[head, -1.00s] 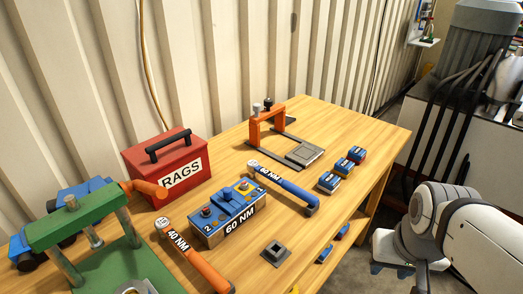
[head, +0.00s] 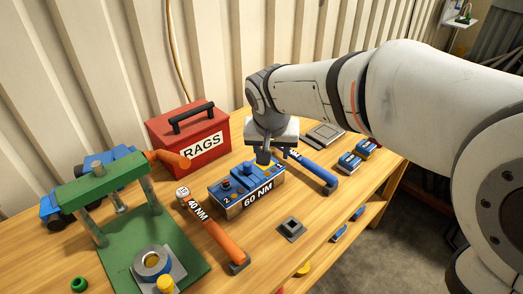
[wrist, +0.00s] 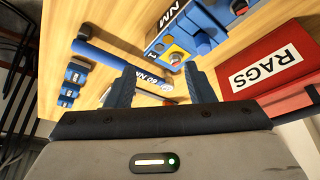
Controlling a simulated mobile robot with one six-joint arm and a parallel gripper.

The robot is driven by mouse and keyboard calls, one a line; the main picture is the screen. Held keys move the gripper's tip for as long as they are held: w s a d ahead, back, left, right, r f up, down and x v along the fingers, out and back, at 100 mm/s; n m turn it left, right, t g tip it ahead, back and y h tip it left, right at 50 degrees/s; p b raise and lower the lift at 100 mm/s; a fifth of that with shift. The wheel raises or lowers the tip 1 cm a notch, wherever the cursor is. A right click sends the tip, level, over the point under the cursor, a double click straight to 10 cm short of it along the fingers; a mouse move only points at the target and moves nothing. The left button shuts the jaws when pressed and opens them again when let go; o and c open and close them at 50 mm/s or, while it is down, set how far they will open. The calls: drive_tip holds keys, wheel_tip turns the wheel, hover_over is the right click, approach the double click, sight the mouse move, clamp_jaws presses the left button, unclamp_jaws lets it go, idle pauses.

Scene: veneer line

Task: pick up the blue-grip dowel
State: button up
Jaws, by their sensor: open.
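My gripper (head: 264,157) hangs above the bench at the dowel's far left end and hides that end in the head view. In the wrist view the dowel (wrist: 108,60) runs from the upper left to between my open fingers (wrist: 161,88). Its pale, lettered end shows between the fingertips. Nothing is held. The remaining height above the dowel is hard to tell.
An orange 40 NM rod (head: 212,232) lies left of the block. A red RAGS box (head: 190,140) stands behind it, and a green press (head: 105,185) at left. Small blue boxes (head: 349,161) lie right of the dowel. A grey square piece (head: 291,229) sits in front.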

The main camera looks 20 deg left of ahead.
approach(247, 163)
drive_tip(key=f, duration=0.1)
drive_tip(key=p+x, duration=0.1)
drive_tip(key=x, duration=0.6)
drive_tip(key=shift+w+f, duration=0.2)
drive_tip(key=shift+f, duration=0.05)
drive_tip(key=shift+c, duration=0.5)
clamp_jaws()
